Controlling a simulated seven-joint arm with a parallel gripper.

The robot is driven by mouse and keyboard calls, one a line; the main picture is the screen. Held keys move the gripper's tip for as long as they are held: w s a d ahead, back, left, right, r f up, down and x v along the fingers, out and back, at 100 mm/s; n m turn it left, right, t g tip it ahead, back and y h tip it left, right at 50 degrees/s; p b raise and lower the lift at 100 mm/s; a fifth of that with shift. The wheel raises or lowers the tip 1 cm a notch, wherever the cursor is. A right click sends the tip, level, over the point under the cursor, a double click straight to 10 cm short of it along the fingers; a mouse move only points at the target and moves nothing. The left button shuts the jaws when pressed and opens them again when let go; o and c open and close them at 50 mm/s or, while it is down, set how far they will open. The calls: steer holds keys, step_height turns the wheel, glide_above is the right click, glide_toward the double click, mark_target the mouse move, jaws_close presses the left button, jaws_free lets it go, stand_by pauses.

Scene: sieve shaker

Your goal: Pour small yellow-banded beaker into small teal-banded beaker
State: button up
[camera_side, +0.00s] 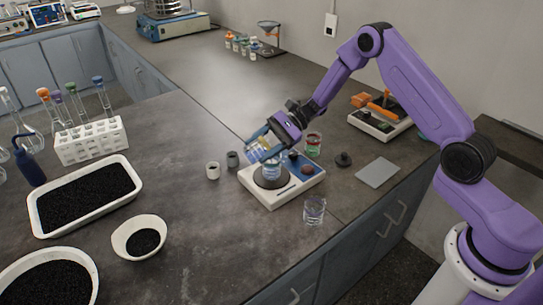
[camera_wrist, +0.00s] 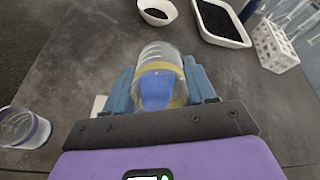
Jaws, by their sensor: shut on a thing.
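The small yellow-banded beaker (camera_side: 260,152) is in my gripper (camera_side: 266,142), tilted well over to the left, above the stirrer's round plate. In the wrist view the clear beaker (camera_wrist: 160,58) lies between the two blue fingers (camera_wrist: 161,88), with its yellow band and something blue inside visible. A small beaker with blue-teal colouring (camera_side: 272,168) stands upright on the plate, just below the held one; it looks like the teal-banded beaker, but its band is partly hidden. I cannot tell whether liquid is flowing between them.
The white and blue stirrer (camera_side: 293,189) stands under the beakers. A red and green beaker (camera_side: 313,146) is behind it, and a clear beaker (camera_side: 314,211) is in front. Two small cups (camera_side: 222,165) stand to the left. A white bowl (camera_side: 139,238) and tray (camera_side: 85,195) lie farther left.

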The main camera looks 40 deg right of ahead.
steer(key=shift+d+r+y, duration=0.2)
steer(key=shift+r+y, duration=0.05)
steer(key=shift+y, duration=0.75)
steer(key=shift+d+r+y, duration=0.2)
steer(key=shift+r+y, duration=0.05)
steer(key=shift+y, duration=0.75)
stand_by(3.9)
steer(key=shift+a+h, duration=0.1)
steer(key=shift+h, duration=0.4)
steer(key=h, duration=0.2)
steer(key=a+f+h, duration=0.1)
steer(key=shift+h, duration=0.4)
steer(key=shift+r+h, duration=0.1)
steer(key=shift+h, duration=0.6)
